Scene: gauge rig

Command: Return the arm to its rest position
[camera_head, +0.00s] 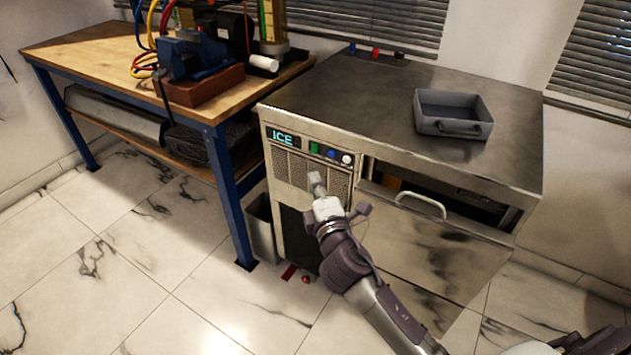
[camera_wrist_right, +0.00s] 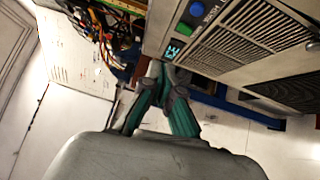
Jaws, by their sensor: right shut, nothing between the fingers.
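My right arm reaches up from the lower right in the head view, with dark purple links. Its gripper (camera_head: 317,181) is in front of the ice machine's vent grille, below the row of buttons. In the right wrist view the gripper (camera_wrist_right: 160,70) has its fingers together and empty, close to the machine's front panel; whether they touch it I cannot tell. The ice machine (camera_head: 330,95) is a grey steel cabinet with a lit ICE sign (camera_head: 283,137) and green, blue and white buttons (camera_head: 330,152). My left gripper is not in view.
The machine's front door (camera_head: 425,240) is tilted open, its handle (camera_head: 420,203) close to my right arm. A metal pan (camera_head: 453,127) sits on top. A wooden workbench (camera_head: 95,55) with a vise (camera_head: 195,55) stands left. A grey bin (camera_head: 260,225) is between them. Tiled floor at left is clear.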

